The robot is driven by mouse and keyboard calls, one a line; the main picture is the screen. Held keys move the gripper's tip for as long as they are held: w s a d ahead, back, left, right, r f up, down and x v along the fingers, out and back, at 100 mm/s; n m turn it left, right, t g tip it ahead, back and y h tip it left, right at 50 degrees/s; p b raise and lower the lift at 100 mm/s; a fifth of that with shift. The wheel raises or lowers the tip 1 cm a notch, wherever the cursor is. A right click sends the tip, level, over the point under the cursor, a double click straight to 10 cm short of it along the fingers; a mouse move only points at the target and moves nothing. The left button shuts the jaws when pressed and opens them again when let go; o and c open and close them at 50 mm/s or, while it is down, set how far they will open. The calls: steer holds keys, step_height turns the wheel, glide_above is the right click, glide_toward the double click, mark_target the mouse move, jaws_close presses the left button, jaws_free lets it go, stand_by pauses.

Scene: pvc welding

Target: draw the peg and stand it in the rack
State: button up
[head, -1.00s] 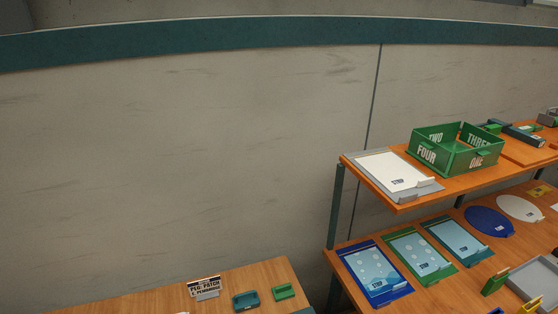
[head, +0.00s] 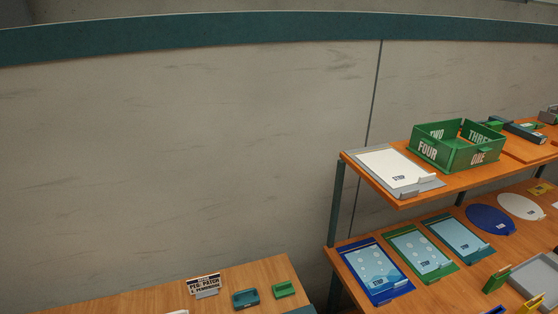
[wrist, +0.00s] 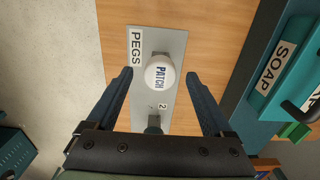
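In the wrist view, a round white knob or peg top (wrist: 160,73) marked "PATCH" stands on a grey plate (wrist: 173,43) labelled "PEGS". My gripper (wrist: 159,75) is open, with one dark finger on each side of the white top and visible gaps on both sides. Whether the fingertips are level with it I cannot tell. A dark teal piece (wrist: 153,124) sits on the plate beside a "2" label, partly hidden by my gripper body. In the head view, my gripper does not show.
A teal box labelled "SOAP" (wrist: 270,75) stands right of the plate in the wrist view. In the head view, a wooden table (head: 245,275) bears a sign (head: 204,284) reading "PEG: PATCH". A shelf at right holds a green numbered box (head: 457,146) and several trays.

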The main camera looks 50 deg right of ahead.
step_height(320, 180, up, 13)
steer(key=shift+b, duration=0.35)
stand_by(0.3)
stand_by(0.9)
steer(key=w+r+n+t+h+b, duration=0.3)
steer(key=w+r+n+t, duration=0.5)
steer(key=w+r, duration=0.9)
steer(key=w+a+r+n+t+h, duration=0.1)
steer(key=w+a+r+n+t, duration=0.2)
steer(key=r, duration=0.5)
steer(key=w+a+r+n+t, duration=0.2)
steer(key=w+a+r+t, duration=0.15)
steer(key=r, duration=0.55)
steer(key=s+a+r+n+t+y, duration=0.1)
steer(key=s+a+r+n+t, duration=0.2)
steer(key=r, duration=0.6)
steer(key=s+a+r+n+t+y, duration=0.1)
steer(key=s+a+r+n+t, duration=0.3)
steer(key=r, duration=0.6)
steer(key=s+a+r+n+t+y+b, duration=0.1)
steer(key=s+a+r+n+t, duration=0.3)
steer(key=r, duration=0.6)
steer(key=s+a+t+y, duration=0.1)
steer(key=s+a+t, duration=0.1)
steer(key=a, duration=0.1)
steer(key=shift+s+a+r, duration=0.2)
steer(key=shift+s, duration=0.15)
